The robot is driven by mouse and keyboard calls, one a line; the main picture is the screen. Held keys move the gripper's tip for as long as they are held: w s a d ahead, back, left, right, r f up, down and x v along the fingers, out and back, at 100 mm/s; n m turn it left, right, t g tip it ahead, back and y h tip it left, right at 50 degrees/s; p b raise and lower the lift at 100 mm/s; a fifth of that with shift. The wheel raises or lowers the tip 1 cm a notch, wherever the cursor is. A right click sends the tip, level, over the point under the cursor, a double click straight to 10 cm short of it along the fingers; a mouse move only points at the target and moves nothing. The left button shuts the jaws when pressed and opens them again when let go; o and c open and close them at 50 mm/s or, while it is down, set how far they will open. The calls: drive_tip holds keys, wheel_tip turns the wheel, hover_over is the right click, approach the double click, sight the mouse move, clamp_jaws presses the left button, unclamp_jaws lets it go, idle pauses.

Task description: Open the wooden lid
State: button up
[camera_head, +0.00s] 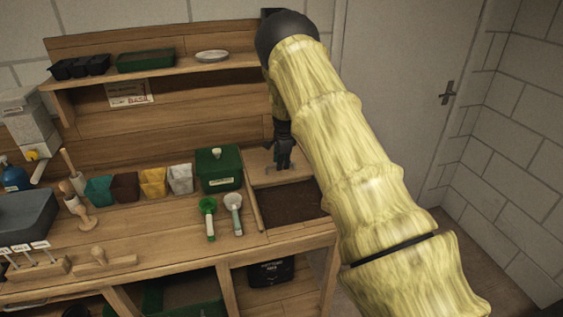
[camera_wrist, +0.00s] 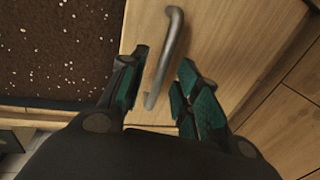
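The wooden lid (camera_head: 262,172) is a pale panel at the back of the soil bin (camera_head: 292,203), right end of the bench. Dark soil shows in front of it. In the wrist view the lid (camera_wrist: 225,35) carries a grey metal bar handle (camera_wrist: 172,45). My gripper (camera_head: 284,166) is over the lid and partly hides it. In the wrist view my gripper (camera_wrist: 164,62) is open, with one finger on each side of the handle. Gaps show between the handle and the fingers. I cannot tell whether the lid lies flat or is slightly tilted.
A green box (camera_head: 218,168) stands just left of the lid. A green scoop (camera_head: 208,217) and a pale scoop (camera_head: 235,212) lie left of the bin. A shelf (camera_head: 180,72) runs above the bench. A door (camera_head: 400,90) is at right.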

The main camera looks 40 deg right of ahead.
drive_tip(key=shift+r, duration=0.1)
wheel_tip(320, 180, up, 12)
drive_tip(key=s, duration=0.2)
drive_tip(key=shift+a+f, duration=0.25)
drive_tip(key=shift+a, duration=0.15)
idle(0.4)
